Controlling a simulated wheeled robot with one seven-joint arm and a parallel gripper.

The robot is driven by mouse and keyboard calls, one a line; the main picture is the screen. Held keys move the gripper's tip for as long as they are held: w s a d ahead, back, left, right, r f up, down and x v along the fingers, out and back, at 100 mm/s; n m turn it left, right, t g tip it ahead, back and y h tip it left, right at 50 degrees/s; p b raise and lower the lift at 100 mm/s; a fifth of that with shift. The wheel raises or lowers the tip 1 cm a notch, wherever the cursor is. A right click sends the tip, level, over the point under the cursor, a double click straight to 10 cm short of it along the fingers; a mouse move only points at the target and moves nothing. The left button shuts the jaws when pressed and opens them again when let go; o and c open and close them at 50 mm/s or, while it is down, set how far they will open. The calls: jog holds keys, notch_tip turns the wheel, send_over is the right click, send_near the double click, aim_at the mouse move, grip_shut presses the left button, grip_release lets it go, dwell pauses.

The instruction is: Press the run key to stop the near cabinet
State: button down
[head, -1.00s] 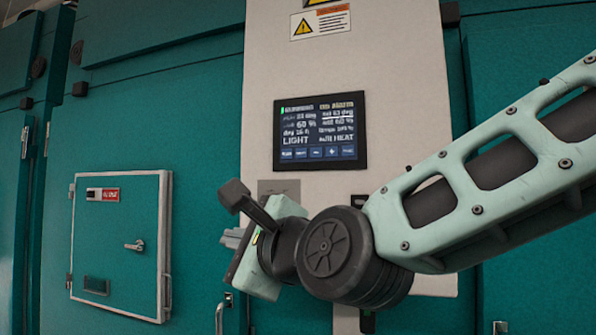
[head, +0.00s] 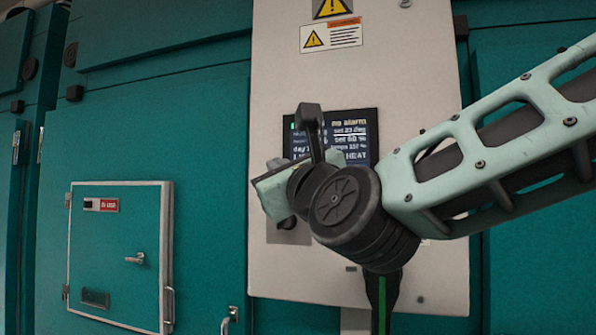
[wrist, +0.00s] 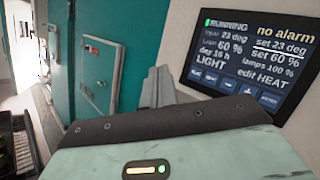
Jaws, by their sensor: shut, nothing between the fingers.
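The near cabinet's dark control screen (head: 357,130) is set in a pale panel; my arm hides its lower left and key row in the head view. In the wrist view the screen (wrist: 250,50) reads RUNNING beside a green mark, "no alarm", and LIGHT. A row of small blue keys (wrist: 229,86) runs along its bottom edge; their labels are too small to read surely, so I cannot tell the run key. My gripper (head: 274,163) is at the screen's lower left in the head view. Its grey fingers (wrist: 157,88) are shut and empty, left of the screen; contact is not visible.
A white-framed hatch (head: 118,255) with a handle and red label is on the teal wall at left. Warning stickers (head: 331,35) are above the screen. The teal cabinet wall (head: 160,130) left of the panel is flat.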

jog(key=w+d, duration=0.3)
jog(key=w, duration=0.5)
jog(key=shift+a, duration=0.1)
jog(key=shift+w+f+b, duration=0.1)
jog(key=shift+w+b, duration=0.1)
jog(key=shift+b, duration=0.6)
dwell(1.4)
jog(key=shift+w+d+b, duration=0.25)
jog(key=shift+w+b, duration=0.2)
jog(key=shift+b, duration=0.15)
dwell(0.7)
jog(key=shift+s, duration=0.15)
jog(key=shift+s+a+b, duration=0.25)
jog(key=shift+s+b, duration=0.3)
